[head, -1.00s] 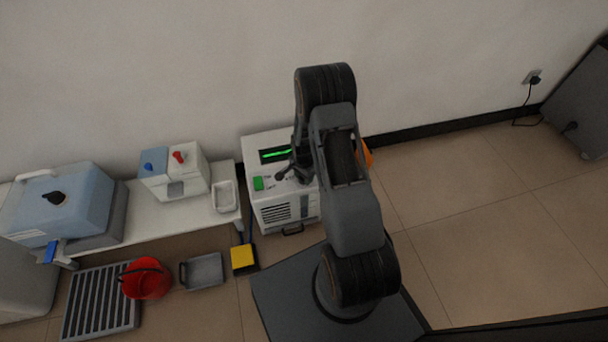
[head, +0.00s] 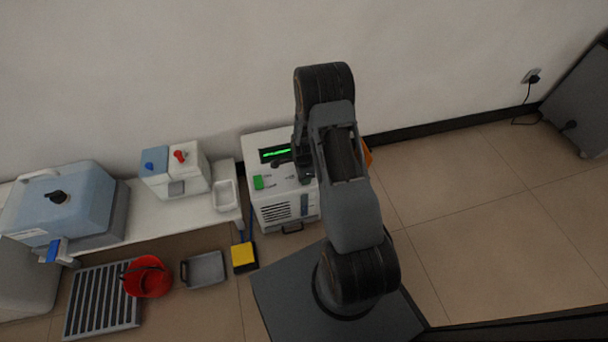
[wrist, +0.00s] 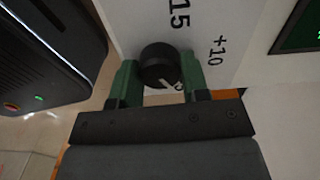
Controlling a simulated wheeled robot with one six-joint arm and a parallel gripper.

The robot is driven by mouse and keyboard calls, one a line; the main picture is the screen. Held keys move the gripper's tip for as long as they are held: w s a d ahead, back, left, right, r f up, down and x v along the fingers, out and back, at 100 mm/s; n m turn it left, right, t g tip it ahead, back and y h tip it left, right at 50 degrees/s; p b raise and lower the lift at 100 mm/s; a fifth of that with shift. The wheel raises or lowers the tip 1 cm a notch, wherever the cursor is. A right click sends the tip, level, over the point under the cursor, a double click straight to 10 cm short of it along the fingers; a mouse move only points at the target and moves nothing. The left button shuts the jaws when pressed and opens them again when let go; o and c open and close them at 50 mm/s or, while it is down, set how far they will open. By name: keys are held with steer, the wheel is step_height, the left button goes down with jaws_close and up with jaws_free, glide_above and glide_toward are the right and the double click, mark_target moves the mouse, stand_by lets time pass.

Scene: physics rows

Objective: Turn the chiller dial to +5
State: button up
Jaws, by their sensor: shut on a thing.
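The chiller (head: 272,197) is a white box with a dark display showing green characters, against the wall in the head view. Its black round dial (wrist: 157,60) shows in the wrist view, on a white face printed with "15" and "+10". My gripper (wrist: 159,74) has its green fingers on either side of the dial and is shut on it. A white mark shows at the dial's lower edge, partly hidden; I cannot read the setting. In the head view my arm hides the dial and most of the gripper.
A green button (head: 258,182) sits on the chiller's top at left. A white bench (head: 208,213) left of it holds a box with blue and red knobs (head: 176,172) and a tray. A red bucket (head: 148,276) stands on the floor.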

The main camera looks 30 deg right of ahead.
stand_by(0.3)
steer(key=o, duration=0.9)
steer(key=shift+o, duration=0.2)
steer(key=shift+r, duration=0.1)
step_height(320, 180, up, 14)
steer(key=p, duration=0.5)
steer(key=shift+f, duration=0.2)
